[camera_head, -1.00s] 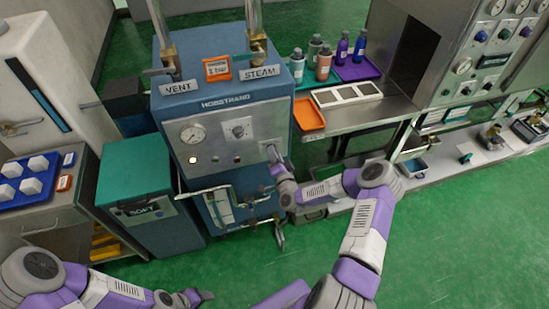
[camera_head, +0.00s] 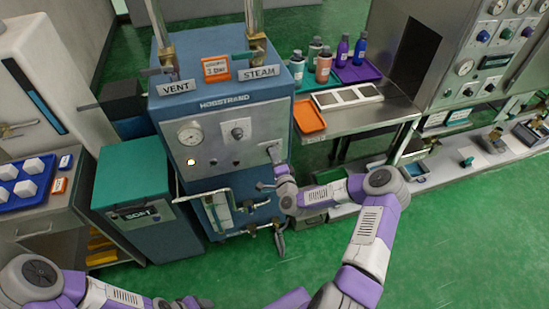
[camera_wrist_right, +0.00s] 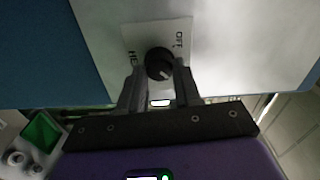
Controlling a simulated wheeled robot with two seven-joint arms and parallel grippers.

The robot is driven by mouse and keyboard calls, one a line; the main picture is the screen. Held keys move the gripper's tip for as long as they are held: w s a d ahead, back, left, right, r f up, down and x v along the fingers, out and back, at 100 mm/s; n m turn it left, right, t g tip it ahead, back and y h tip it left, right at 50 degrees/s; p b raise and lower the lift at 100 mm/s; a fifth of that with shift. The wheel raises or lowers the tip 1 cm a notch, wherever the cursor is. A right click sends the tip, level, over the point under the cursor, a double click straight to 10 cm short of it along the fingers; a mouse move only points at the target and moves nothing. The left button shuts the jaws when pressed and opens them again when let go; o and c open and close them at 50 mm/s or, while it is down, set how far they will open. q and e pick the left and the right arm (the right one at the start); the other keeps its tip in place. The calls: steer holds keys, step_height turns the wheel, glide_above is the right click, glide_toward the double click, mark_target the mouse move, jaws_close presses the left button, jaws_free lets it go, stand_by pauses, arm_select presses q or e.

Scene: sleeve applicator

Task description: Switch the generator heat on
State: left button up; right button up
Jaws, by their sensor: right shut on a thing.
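The blue generator (camera_head: 222,106) has a grey front panel with a gauge (camera_head: 190,134), a middle knob (camera_head: 238,133) and a small pale-lit lamp (camera_head: 190,162). My right gripper (camera_head: 273,153) is at the panel's right side. In the right wrist view, my right gripper (camera_wrist_right: 160,85) is shut on a round black knob (camera_wrist_right: 159,63). Its white plate reads OFF on one side and a partly covered word starting "HE" on the other. The knob's setting is hard to read. My left gripper (camera_head: 195,303) is low at the bottom edge, partly cut off; its jaws are unclear.
Pipes and valve handles (camera_head: 225,212) stick out below the panel, close to my right forearm. VENT and SOFT-looking labels mark the top and the teal bin (camera_head: 135,180). A steel bench (camera_head: 350,118) with an orange tray (camera_head: 309,117) stands right. Green floor is clear in front.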

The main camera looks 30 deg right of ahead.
steer(key=o, duration=1)
steer(key=shift+o, duration=0.2)
steer(key=v, duration=0.7)
steer(key=shift+s+p, duration=0.3)
steer(key=shift+p, duration=0.15)
